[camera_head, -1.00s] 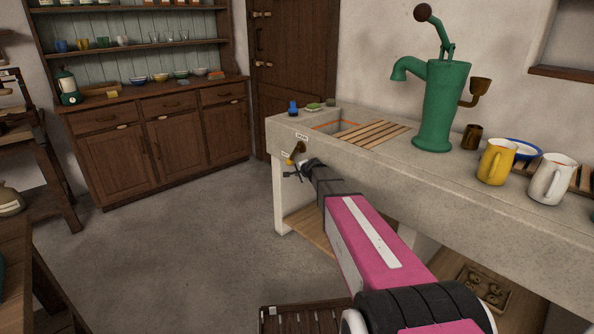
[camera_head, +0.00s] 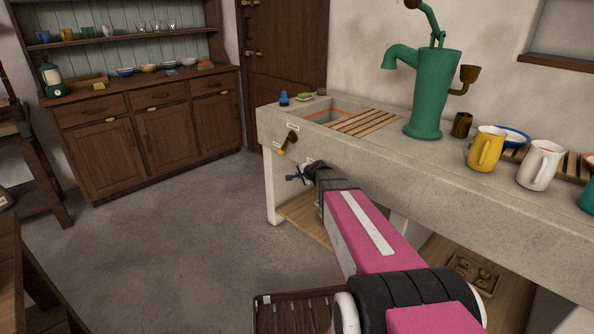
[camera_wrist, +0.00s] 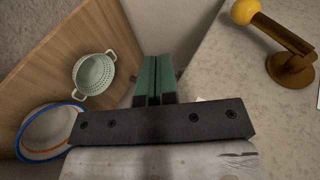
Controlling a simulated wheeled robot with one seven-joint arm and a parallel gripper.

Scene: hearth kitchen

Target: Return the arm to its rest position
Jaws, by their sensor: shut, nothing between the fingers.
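My pink arm reaches forward along the front of the stone sink counter (camera_head: 390,178). My gripper (camera_head: 290,178) is at the arm's far end, beside the counter's front face and below the lever handle with the yellow knob (camera_head: 287,145). In the wrist view my gripper's two green fingers (camera_wrist: 154,78) are together with nothing between them. The lever also shows in the wrist view (camera_wrist: 278,38), to the right of the fingers and apart from them.
A green pump (camera_head: 430,95), a yellow pitcher (camera_head: 486,149) and a white pitcher (camera_head: 538,166) stand on the counter. Under it, a shelf holds a colander (camera_wrist: 94,74) and a blue-rimmed basin (camera_wrist: 24,146). A wooden dresser (camera_head: 150,130) stands behind open floor.

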